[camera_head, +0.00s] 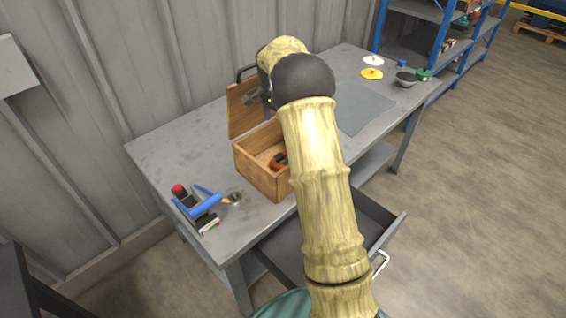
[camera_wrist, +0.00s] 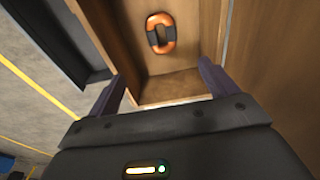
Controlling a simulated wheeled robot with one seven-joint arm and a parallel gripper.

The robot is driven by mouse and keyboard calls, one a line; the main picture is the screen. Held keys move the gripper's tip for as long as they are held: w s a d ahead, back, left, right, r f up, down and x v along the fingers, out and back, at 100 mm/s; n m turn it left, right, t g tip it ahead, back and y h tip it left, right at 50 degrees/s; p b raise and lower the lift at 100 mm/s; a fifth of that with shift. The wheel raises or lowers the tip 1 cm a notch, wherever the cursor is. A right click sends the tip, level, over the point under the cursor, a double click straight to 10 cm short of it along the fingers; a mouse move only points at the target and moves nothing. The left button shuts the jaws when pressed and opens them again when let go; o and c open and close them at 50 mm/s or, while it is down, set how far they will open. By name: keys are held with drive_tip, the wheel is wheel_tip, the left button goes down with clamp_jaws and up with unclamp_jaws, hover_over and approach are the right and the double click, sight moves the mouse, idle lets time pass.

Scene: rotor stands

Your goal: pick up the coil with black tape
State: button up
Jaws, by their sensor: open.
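The coil with black tape (camera_wrist: 161,33) is an orange-copper ring with black bands. It lies on the floor of the open wooden box, and part of it also shows in the head view (camera_head: 278,162). The wooden box (camera_head: 262,183) stands on the grey workbench with its lid raised behind. My gripper (camera_wrist: 160,88) is open and empty, its two dark fingers spread over the box. The coil lies beyond the fingertips, between their lines, and is not touched. In the head view my arm hides most of the gripper and part of the box.
A blue-handled tool (camera_head: 205,205) and a red-capped item lie at the bench's left front. A yellow disc (camera_head: 372,74), a white disc (camera_head: 373,60) and a dark bowl (camera_head: 406,79) sit at the far right. An open drawer (camera_head: 283,247) juts out below the front edge.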

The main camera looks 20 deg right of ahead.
drive_tip(key=f, duration=0.8)
drive_tip(key=d+f, duration=0.1)
drive_tip(key=f, duration=0.3)
drive_tip(key=shift+w+d+f, duration=0.1)
drive_tip(key=shift+w, duration=0.2)
drive_tip(key=shift+f, duration=0.1)
drive_tip(key=f, duration=0.5)
drive_tip(key=shift+w+d+p, duration=0.2)
drive_tip(key=shift+w+p, duration=0.05)
drive_tip(key=shift+p, duration=0.15)
drive_tip(key=shift+r, duration=0.1)
drive_tip(key=c, duration=1.3)
wheel_tip(320, 180, up, 10)
